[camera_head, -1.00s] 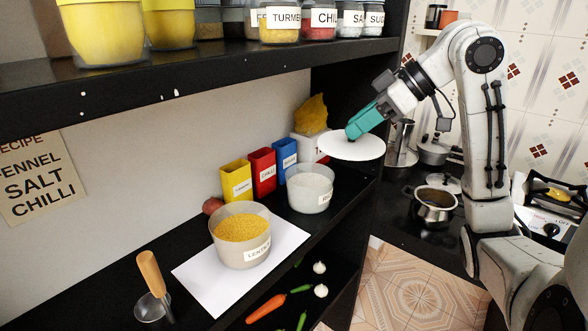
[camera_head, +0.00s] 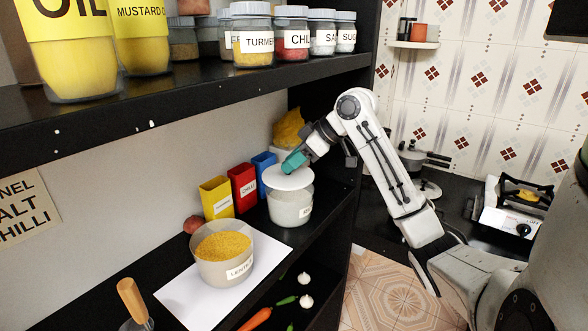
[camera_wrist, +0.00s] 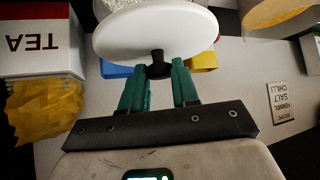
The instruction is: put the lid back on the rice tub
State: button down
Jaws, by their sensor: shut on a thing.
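The white round lid (camera_head: 288,177) is in my gripper (camera_head: 293,164), which is shut on its black knob. The wrist view also shows the lid (camera_wrist: 155,35) with its knob between the green fingers of my gripper (camera_wrist: 158,75). The rice tub (camera_head: 290,207), a pale grey round tub with a partly visible label, stands on the shelf just below the lid. The lid looks a little above the tub and slightly to its left, tilted. The rice inside is hidden by the lid. I cannot tell whether the lid touches the rim.
An open lentil tub (camera_head: 224,256) stands on a white sheet (camera_head: 181,288) to the left. Yellow (camera_head: 215,197), red (camera_head: 243,187) and blue (camera_head: 264,162) boxes stand behind. The upper shelf (camera_head: 190,100) with jars overhangs. A stove (camera_head: 517,209) is at right.

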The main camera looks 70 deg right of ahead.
aim_at(292, 174)
jog(key=shift+f, duration=1.3)
jog(key=shift+f, duration=0.4)
jog(key=shift+f, duration=0.1)
jog(key=c, duration=0.8)
grip_release()
jog(key=shift+c, duration=0.2)
jog(key=shift+s+r+p, duration=0.15)
jog(key=shift+r+p, duration=0.15)
jog(key=shift+r, duration=0.4)
jog(key=b+v, duration=0.2)
jog(key=v, duration=0.9)
jog(key=shift+s+r, duration=0.2)
jog(key=shift+s, duration=0.1)
